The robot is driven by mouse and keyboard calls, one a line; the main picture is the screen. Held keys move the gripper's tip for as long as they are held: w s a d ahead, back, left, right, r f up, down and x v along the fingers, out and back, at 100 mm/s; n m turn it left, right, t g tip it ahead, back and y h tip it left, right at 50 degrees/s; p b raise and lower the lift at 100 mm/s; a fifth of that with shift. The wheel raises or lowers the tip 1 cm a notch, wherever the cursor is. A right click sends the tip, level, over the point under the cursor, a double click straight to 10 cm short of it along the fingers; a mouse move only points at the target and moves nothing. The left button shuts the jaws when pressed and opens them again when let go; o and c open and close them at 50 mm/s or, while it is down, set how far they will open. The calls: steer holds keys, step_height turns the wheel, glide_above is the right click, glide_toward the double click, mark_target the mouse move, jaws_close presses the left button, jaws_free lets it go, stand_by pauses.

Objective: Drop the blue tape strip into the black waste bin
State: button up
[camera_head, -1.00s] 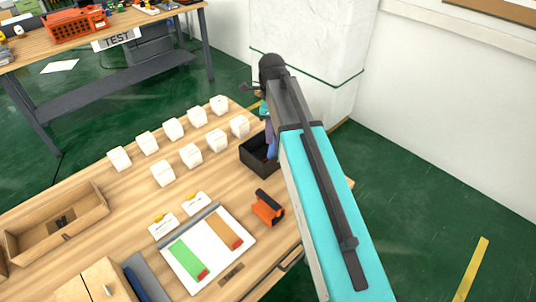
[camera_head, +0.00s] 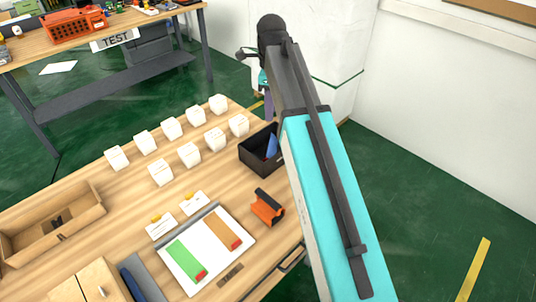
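The black waste bin (camera_head: 255,161) stands on the wooden table's far right edge, open at the top. A blue strip (camera_head: 271,146), which looks like the tape, shows inside the bin, partly hidden by its wall and my arm. The purple end of my gripper (camera_head: 269,105) hangs beyond and above the bin, apart from the strip. My arm hides most of the gripper, and whether its fingers are open or shut does not show.
Several white boxes (camera_head: 189,155) stand in two rows left of the bin. An orange-and-black tape dispenser (camera_head: 267,208) and a white board (camera_head: 215,264) with green and brown strips lie nearer. A wooden tray (camera_head: 88,190) sits at left. Green floor is clear at right.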

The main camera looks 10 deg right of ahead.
steer(key=shift+r+b, duration=0.35)
steer(key=shift+r, duration=1.9)
